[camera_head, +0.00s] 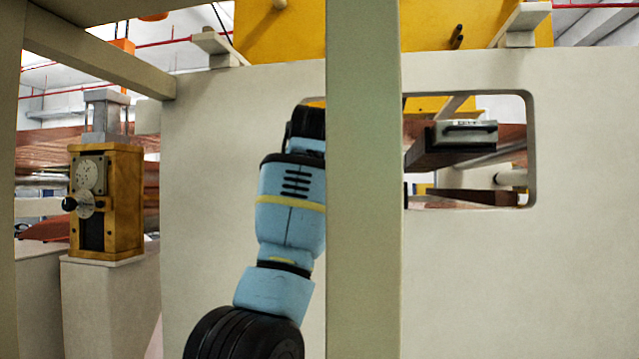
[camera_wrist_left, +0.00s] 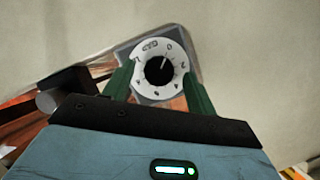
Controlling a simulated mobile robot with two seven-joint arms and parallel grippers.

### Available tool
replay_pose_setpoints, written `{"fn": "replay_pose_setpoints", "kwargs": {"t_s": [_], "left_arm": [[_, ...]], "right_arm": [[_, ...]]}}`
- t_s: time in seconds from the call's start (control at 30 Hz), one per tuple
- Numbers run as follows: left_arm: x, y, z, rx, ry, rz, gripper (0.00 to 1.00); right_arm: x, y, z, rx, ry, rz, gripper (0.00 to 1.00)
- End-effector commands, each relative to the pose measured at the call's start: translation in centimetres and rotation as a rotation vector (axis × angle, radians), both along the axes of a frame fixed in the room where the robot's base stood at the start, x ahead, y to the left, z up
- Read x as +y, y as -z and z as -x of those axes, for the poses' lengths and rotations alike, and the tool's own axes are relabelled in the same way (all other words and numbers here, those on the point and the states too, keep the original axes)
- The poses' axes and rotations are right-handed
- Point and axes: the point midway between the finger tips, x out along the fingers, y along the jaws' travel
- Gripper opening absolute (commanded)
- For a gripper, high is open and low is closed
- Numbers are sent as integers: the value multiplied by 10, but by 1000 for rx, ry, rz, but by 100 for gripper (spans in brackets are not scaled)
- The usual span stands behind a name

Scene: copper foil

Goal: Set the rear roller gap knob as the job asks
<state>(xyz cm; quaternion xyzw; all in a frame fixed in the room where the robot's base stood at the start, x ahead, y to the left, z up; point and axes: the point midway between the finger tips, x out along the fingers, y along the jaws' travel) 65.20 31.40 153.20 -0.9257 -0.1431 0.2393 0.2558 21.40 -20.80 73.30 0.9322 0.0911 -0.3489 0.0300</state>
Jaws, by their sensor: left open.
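In the left wrist view a round knob (camera_wrist_left: 159,71) has a black centre with a short white pointer mark and a white ring of characters. The mark points up and slightly right; the characters are too small to read surely. It sits on a grey plate (camera_wrist_left: 128,49). My left gripper (camera_wrist_left: 158,78) is open. Its two green fingers stand on either side of the knob; I cannot tell whether they touch it. In the head view my blue arm reaches up to the wall opening, partly behind a post, and its gripper is hidden. My right gripper is in neither view.
A pale upright post (camera_head: 363,180) stands before a pale wall panel (camera_head: 470,270) with a rectangular opening. A grey block with a black handle (camera_head: 463,134) shows through it. At left, a yellow box (camera_head: 122,200) with a dial and black handle stands on a pedestal (camera_head: 110,310).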

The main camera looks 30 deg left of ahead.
Motion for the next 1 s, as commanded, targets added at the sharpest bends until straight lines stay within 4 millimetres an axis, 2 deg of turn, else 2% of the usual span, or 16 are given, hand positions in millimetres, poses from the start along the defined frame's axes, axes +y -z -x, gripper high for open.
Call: {"fn": "replay_pose_setpoints", "kwargs": {"t_s": [0.3, 0.5, 1.0], "left_arm": [[-19, -18, 40, -4, 1, 0, 57], [-26, -24, 56, -2, 1, 1, 57], [-27, -25, 59, 0, 1, 1, 57]], "right_arm": [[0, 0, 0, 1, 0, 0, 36], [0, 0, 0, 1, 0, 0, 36], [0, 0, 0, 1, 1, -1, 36]]}}
